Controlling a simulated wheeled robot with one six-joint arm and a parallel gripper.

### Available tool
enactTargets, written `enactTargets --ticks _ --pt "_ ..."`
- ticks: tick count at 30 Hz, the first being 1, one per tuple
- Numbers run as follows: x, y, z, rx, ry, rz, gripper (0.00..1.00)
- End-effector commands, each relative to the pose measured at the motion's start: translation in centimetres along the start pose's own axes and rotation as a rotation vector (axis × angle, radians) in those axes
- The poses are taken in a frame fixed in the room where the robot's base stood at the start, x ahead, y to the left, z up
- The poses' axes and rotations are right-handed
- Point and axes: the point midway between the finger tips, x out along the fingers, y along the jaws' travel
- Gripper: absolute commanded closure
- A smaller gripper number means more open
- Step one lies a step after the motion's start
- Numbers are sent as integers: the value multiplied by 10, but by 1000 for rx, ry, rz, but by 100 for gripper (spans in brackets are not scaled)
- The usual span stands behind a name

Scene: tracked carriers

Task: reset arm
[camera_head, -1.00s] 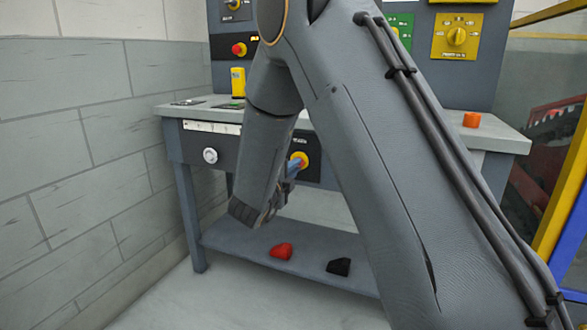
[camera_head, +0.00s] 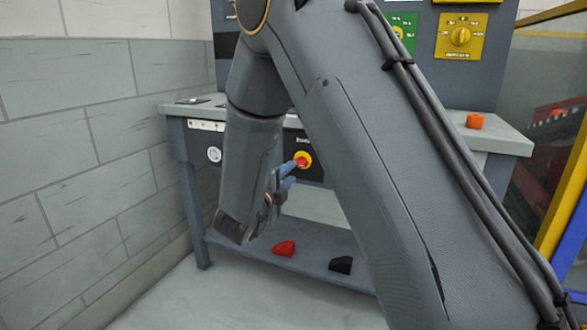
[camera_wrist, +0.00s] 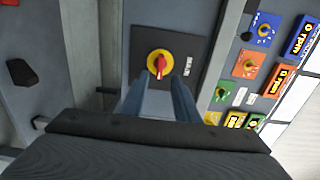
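My arm reaches down in front of the workbench (camera_head: 502,138). My gripper (camera_head: 290,176) is just in front of the bench's front panel. Its two blue fingers stand apart with nothing between them, as the wrist view also shows (camera_wrist: 157,88). Ahead of the fingertips is a rotary switch with a yellow ring and a red knob (camera_wrist: 160,65). It also shows in the head view (camera_head: 303,160), beside the fingertips. The knob appears clear of the fingers, but the exact gap is hard to tell.
A red block (camera_head: 284,248) and a black block (camera_head: 341,265) lie on the lower shelf (camera_head: 310,270). An orange object (camera_head: 475,121) stands on the benchtop. A block wall (camera_head: 80,130) is at left, a yellow post (camera_head: 567,185) at right.

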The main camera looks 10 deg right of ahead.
Motion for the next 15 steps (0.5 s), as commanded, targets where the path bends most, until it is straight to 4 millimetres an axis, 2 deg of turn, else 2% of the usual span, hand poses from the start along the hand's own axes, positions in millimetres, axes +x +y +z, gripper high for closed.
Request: enactTargets --ticks 5,15 --pt "-14 0 1 -1 -1 1 72" --pt "-16 0 1 -3 -5 3 72"
